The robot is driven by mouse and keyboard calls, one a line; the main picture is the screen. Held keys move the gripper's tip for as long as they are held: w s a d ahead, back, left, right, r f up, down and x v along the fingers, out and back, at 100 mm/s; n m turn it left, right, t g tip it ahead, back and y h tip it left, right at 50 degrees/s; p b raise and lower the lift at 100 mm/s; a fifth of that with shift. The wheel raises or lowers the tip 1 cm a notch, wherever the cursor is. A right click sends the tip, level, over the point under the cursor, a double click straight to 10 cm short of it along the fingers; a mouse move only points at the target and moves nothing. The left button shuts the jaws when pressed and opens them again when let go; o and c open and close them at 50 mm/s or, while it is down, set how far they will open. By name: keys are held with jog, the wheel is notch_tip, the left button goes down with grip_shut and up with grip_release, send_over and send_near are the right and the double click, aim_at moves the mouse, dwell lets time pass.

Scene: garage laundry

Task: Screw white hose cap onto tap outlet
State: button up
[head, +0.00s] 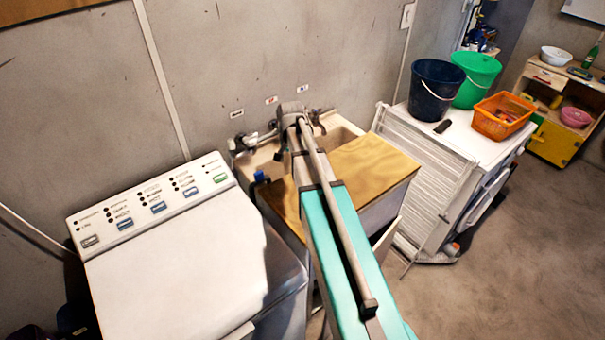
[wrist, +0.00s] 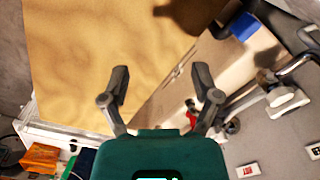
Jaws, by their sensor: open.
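My gripper (wrist: 161,70) is open in the wrist view, with nothing seen between its two grey fingers. In the head view my arm reaches over the sink, and my wrist largely hides the gripper. A grey wall tap (head: 250,139) is at the left above the sink; in the wrist view a grey tap (wrist: 245,104) is right of the fingers. Another tap (head: 316,118) shows just right of my wrist. I cannot make out a white hose cap in either view, nor which tap outlet is the task's.
A wooden board (head: 372,168) covers part of the sink (head: 264,160). A blue object (head: 260,176) is at its left edge. A white washing machine (head: 180,250) stands left.

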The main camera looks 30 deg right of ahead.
aim_at(230, 140)
jog(key=shift+m, duration=0.4)
jog(key=shift+s+d+f+b, duration=0.2)
jog(key=shift+s+d+f, duration=0.1)
jog(key=shift+s, duration=0.5)
jog(key=shift+s+d+f+b, duration=0.2)
jog(key=shift+s+d, duration=0.15)
jog(key=shift+s, duration=0.4)
jog(key=shift+s+d+f+b, duration=0.2)
jog(key=shift+s+d, duration=0.1)
jog(key=shift+s, duration=0.5)
jog(key=shift+w, duration=0.2)
jog(key=shift+w+a+r+p, duration=0.65)
jog(key=shift+w+a, duration=2.2)
jog(key=shift+w, duration=1.35)
jog(key=shift+w+a+r+p, duration=0.6)
jog(key=shift+w+a, duration=2.2)
jog(key=shift+w, duration=1.45)
jog(key=shift+w+a+r+p, duration=0.65)
jog(key=shift+w+a, duration=2.2)
jog(key=shift+w, duration=1.35)
jog(key=shift+o, duration=1.4)
